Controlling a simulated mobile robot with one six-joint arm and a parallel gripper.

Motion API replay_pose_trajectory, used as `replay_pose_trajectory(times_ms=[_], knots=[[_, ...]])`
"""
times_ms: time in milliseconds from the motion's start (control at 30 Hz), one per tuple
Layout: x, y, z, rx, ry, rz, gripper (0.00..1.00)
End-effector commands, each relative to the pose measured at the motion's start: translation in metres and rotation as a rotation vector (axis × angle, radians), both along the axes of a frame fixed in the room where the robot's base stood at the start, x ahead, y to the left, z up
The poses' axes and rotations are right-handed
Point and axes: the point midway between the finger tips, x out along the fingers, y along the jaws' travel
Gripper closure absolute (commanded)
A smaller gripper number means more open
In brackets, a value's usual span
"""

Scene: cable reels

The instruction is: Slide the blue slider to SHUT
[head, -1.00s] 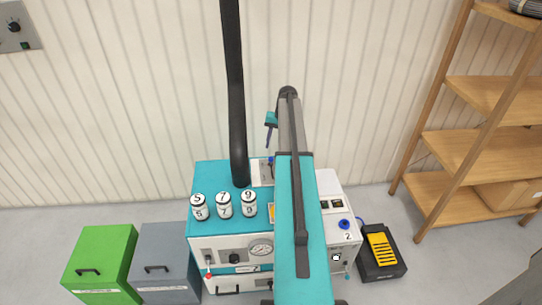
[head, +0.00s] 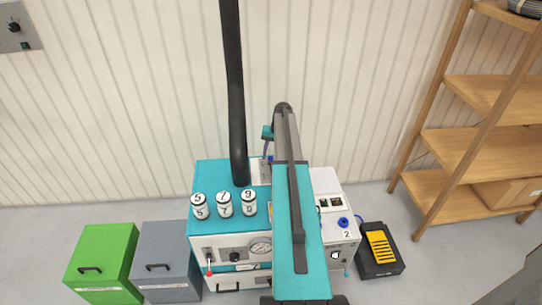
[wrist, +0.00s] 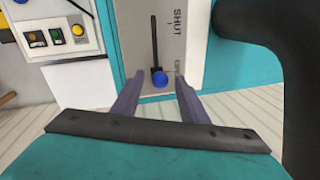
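The blue slider (wrist: 159,79) is a round knob at the lower end of a dark vertical slot in a pale panel, in the wrist view. It sits near a partly hidden label that seems to read OPEN. The SHUT label (wrist: 178,20) is at the slot's other end. My gripper (wrist: 159,75) is open, with one finger on each side of the knob in the picture. Gaps show on both sides, and I cannot tell how far the fingertips reach around it. In the head view my gripper (head: 265,148) points down at the machine's back, partly hidden by my arm.
A thick black hose (head: 236,110) rises close left of my gripper. Several numbered cylinders (head: 224,204) stand on the teal machine top (head: 212,173). A control panel with a yellow button (wrist: 78,29) is at the wrist view's left. A wooden shelf (head: 478,145) stands right.

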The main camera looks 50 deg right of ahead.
Motion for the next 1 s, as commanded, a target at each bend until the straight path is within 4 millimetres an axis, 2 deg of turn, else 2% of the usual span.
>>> replay_pose_trajectory(times_ms=[33,267,567,1000], knots=[[0.000,0.000,0.000,0.000,0.000,0.000,0.60],[0.000,0.000,0.000,0.000,0.000,0.000,0.99],[-0.002,0.002,0.000,0.000,0.001,0.001,1.00],[-0.030,0.027,0.000,0.001,0.002,0.001,1.00]])
